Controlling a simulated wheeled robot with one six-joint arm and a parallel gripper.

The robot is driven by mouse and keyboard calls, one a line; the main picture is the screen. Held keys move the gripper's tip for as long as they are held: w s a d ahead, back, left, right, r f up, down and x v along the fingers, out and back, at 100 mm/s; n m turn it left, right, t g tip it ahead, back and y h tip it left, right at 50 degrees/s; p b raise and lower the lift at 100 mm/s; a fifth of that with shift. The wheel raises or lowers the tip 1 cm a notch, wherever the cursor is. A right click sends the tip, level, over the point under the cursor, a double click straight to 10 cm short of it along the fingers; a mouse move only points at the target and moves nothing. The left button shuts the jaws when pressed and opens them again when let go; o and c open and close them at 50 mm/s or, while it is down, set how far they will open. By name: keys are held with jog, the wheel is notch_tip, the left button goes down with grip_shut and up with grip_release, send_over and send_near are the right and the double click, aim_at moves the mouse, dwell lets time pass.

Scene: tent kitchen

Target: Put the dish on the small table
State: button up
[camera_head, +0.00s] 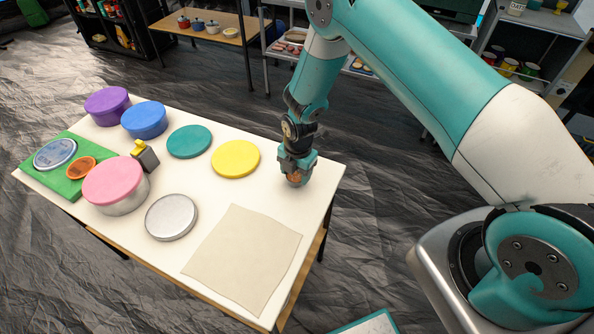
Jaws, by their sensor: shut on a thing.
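My gripper (296,170) points down over the far right corner of the white table (205,230). I cannot tell whether this thing touches the tabletop. A low surface with a white top and teal edge (370,324) is cut off at the bottom of the view; it may be the small table.
On the white table are purple (107,105), blue (144,119) and pink-lidded (116,185) containers, teal (189,141) and yellow (235,158) discs, a silver tin (171,216), a beige cloth (245,257) and a green board (70,190). Shelves stand behind.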

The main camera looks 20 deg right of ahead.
jog(key=shift+f, duration=0.3)
jog(key=shift+f, duration=0.2)
jog(key=o, duration=0.8)
jog(key=shift+r, duration=0.1)
